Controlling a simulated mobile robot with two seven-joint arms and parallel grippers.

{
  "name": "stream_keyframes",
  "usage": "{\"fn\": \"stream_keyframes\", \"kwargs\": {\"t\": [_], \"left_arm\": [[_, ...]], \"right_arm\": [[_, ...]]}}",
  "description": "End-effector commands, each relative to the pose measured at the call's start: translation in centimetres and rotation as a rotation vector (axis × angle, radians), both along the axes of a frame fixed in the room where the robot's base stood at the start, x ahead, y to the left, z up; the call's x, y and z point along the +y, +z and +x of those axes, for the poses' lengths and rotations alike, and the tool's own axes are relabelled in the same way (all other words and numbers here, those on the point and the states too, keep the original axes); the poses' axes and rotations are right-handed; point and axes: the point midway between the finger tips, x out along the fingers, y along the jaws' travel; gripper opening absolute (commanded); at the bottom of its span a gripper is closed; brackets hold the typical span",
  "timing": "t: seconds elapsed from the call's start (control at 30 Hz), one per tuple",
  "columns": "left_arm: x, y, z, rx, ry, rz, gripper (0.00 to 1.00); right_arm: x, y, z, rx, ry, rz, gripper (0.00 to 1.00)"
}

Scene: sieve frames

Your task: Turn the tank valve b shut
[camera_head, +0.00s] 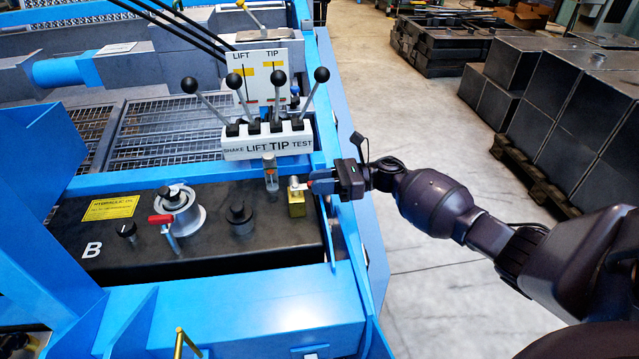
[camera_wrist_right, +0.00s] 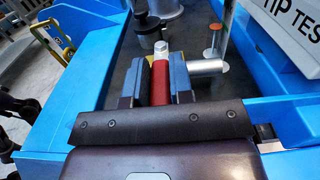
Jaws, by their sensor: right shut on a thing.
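The black tank (camera_head: 120,252) is marked with a white B. A small brass valve (camera_head: 297,205) stands at its right end. My right gripper (camera_head: 312,185) reaches in from the right and is shut on the valve's red lever. In the right wrist view the red lever (camera_wrist_right: 160,82) lies between the two fingers (camera_wrist_right: 158,86), pointing from the valve toward the camera. A silver pipe (camera_wrist_right: 207,67) runs to the right from beside it, roughly square to the lever. Most of the brass body is hidden there by lever and fingers. My left gripper is not in view.
A second red handle (camera_head: 160,219) sits beside the filler cap (camera_head: 178,205). A black knob (camera_head: 239,213) stands on the tank. A lever bank (camera_head: 268,142) with several black-knobbed levers is behind the valve. The blue frame (camera_head: 345,215) edges the tank closely.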

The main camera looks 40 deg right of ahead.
Motion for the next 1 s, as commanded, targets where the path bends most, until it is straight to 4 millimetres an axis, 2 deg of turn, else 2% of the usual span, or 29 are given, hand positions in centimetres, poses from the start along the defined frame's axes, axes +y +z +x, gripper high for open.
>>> {"fn": "stream_keyframes", "kwargs": {"t": [0.43,0.47,0.6,0.87,1.0], "left_arm": [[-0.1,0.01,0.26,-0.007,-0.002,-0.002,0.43],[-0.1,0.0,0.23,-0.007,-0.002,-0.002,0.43],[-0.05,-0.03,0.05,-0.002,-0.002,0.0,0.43],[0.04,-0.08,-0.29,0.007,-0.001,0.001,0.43],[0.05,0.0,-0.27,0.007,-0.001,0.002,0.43]], "right_arm": [[-0.52,-0.09,-0.15,0.003,0.007,-0.004,0.0],[-0.52,-0.09,-0.15,0.003,0.007,-0.004,0.24],[-0.41,-0.05,-0.09,0.003,0.007,-0.003,0.46],[-0.24,-0.01,-0.04,0.001,0.008,-0.002,0.47],[-0.82,0.0,-0.35,0.002,0.007,-0.003,0.47]]}}
